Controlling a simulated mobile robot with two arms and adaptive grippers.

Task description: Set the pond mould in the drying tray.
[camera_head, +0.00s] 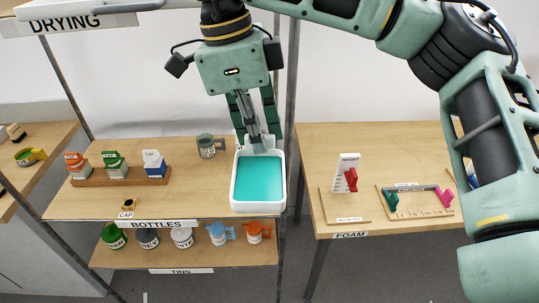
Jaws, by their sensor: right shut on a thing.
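The pond mould (259,179) is a white, shallow, rounded rectangular dish with a flat teal inside. It hangs in the middle of the view, in front of the bottles shelf. My right gripper (258,140) points down and is shut on the far rim of the pond mould. The dish's open face is turned toward the camera. A shelf labelled DRYING (67,24) is at the top left, with only its front edge and part of its top in view. I cannot make out the drying tray there. My left gripper is not in view.
Below, the BOTTLES shelf (75,206) bears a rack of bottles (119,176), a grey mug (207,146) and a small cap. A TINS shelf (210,258) holds several tins. Thin uprights frame the shelves. At right, the FOAM table (405,148) has holders with small tools.

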